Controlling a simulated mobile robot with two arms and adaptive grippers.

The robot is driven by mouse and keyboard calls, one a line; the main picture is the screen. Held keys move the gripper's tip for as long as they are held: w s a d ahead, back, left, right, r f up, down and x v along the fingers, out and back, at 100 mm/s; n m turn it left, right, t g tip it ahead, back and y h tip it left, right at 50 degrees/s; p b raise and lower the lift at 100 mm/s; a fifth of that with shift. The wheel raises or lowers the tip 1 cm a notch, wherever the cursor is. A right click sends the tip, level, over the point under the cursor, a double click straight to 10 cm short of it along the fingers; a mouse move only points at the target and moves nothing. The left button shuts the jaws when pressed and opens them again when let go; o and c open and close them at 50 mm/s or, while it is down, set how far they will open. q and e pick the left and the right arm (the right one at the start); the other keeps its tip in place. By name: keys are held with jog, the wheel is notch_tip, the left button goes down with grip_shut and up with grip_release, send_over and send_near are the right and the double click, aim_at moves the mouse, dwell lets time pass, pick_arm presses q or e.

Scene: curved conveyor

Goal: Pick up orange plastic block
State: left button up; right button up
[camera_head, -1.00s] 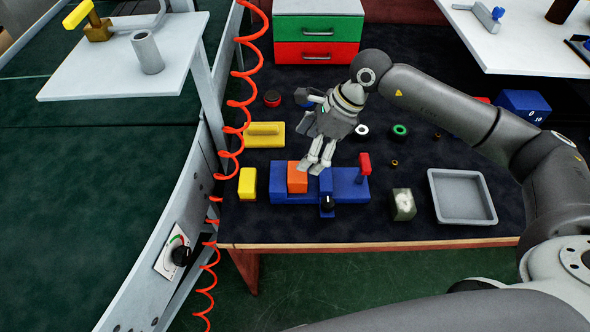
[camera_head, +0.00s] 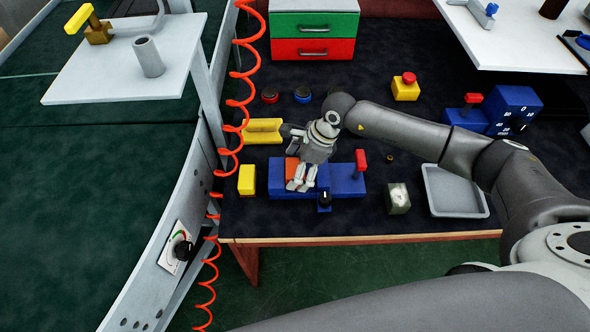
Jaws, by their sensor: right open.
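The orange plastic block (camera_head: 291,168) sits on the left part of a blue base (camera_head: 345,184) on the dark table. My right gripper (camera_head: 302,182) comes in from the right and is over the block. Its fingers hide the block's right side and lower part. The gripper is open. Whether a finger touches the block cannot be told. My left gripper is not in view.
A red-topped lever (camera_head: 360,164) stands on the blue base, right of the gripper. Yellow blocks (camera_head: 247,180) lie to the left. A red coiled hose (camera_head: 237,120) hangs at the table's left edge.

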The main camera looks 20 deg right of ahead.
jog(key=c, duration=1.2)
